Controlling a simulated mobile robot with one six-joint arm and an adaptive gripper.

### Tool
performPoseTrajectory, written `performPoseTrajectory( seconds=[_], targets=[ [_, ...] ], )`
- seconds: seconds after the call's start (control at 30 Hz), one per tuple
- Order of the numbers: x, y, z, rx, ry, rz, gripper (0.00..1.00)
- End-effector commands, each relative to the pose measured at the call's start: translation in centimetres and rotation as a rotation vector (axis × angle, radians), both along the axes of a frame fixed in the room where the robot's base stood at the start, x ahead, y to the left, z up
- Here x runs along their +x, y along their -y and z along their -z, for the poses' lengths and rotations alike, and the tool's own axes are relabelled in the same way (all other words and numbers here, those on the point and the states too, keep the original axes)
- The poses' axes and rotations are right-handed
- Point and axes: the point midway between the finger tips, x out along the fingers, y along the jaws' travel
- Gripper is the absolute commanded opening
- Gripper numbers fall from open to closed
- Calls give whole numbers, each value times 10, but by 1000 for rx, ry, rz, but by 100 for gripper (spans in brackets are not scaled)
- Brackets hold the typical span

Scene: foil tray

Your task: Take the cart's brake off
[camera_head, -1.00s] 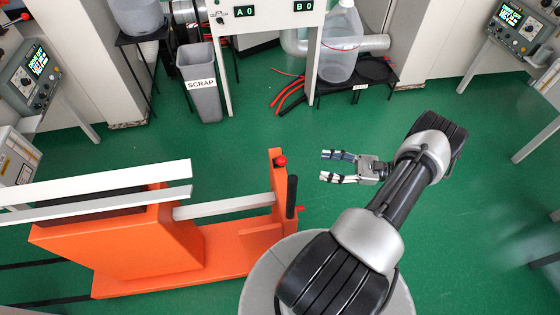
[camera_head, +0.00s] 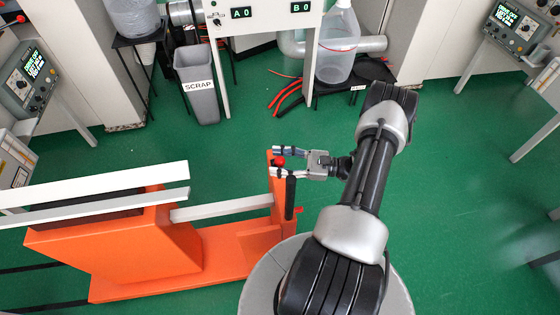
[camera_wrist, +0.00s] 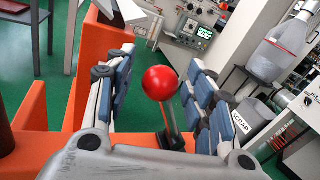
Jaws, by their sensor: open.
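The orange cart (camera_head: 120,250) stands at the lower left in the head view, with an upright orange post at its right end. A red ball knob (camera_head: 279,161) sits at the top of this post. In the wrist view the red knob (camera_wrist: 160,83) tops a dark lever (camera_wrist: 170,125). My gripper (camera_head: 275,161) is open at the post's top, its fingers to either side of the knob. In the wrist view the knob shows between the two padded fingers, with space on both sides. Whether anything touches the knob cannot be told.
A black upright handle (camera_head: 290,197) stands on the cart's right end, just below my gripper. White rails (camera_head: 95,185) lie along the cart's top. A grey scrap bin (camera_head: 197,85) stands behind. The green floor to the right is clear.

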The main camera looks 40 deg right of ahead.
Motion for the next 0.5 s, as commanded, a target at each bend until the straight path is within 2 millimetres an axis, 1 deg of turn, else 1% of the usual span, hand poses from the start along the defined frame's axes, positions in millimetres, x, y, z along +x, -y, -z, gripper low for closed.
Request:
performPoseTrajectory(
  seconds=[0.13,0.17,0.5],
  targets=[
    [0,0,0,0,0,0,49],
    [0,0,0,0,0,0,48],
    [0,0,0,0,0,-1,25]
  ],
)
